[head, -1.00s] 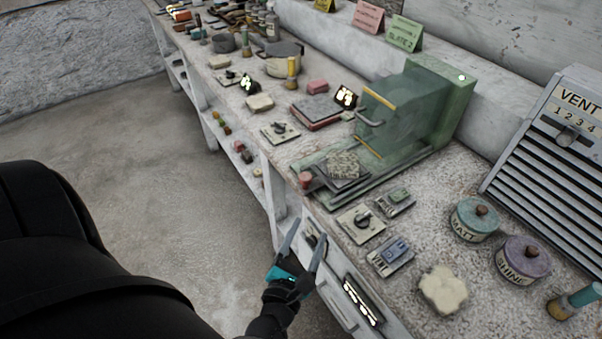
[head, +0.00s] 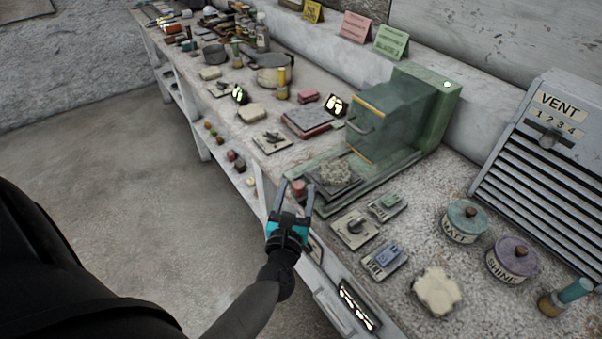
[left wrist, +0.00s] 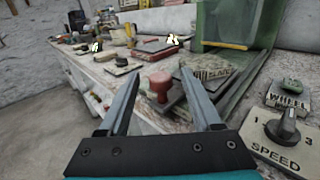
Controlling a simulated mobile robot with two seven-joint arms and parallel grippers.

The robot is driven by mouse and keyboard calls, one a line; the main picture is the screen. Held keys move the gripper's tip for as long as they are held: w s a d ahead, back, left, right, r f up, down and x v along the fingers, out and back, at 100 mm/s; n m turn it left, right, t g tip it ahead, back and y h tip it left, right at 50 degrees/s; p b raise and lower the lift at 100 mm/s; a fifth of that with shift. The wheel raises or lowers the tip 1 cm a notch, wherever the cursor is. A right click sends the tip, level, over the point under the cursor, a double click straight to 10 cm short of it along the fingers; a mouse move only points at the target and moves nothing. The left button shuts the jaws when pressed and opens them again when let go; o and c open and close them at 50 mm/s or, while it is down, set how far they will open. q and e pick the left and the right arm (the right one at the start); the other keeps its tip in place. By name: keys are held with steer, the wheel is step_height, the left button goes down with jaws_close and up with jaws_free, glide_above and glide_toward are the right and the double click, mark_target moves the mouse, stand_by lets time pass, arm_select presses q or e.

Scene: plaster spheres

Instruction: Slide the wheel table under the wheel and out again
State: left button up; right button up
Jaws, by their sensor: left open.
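The wheel table is a flat dark slide with a grey speckled slab (head: 334,173) on it, in front of the green wheel housing (head: 425,110). A red knob (head: 298,187) stands at the slide's front end. The guard (head: 375,125), edged in yellow, hangs over the housing's front; the wheel itself I cannot make out. My left gripper (head: 295,190) is open and empty at the knob. In the left wrist view, the red knob (left wrist: 160,86) shows between the open fingers; I cannot tell whether they touch it. My right gripper is not in view.
Two lidded pots (head: 466,221) and a slatted vent box (head: 545,150) stand farther right. Slabs, pans and bottles crowd the bench to the left. Open floor lies left of the bench.

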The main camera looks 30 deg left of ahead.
arm_select(q)
steer(key=shift+x, duration=2.55)
jaws_close()
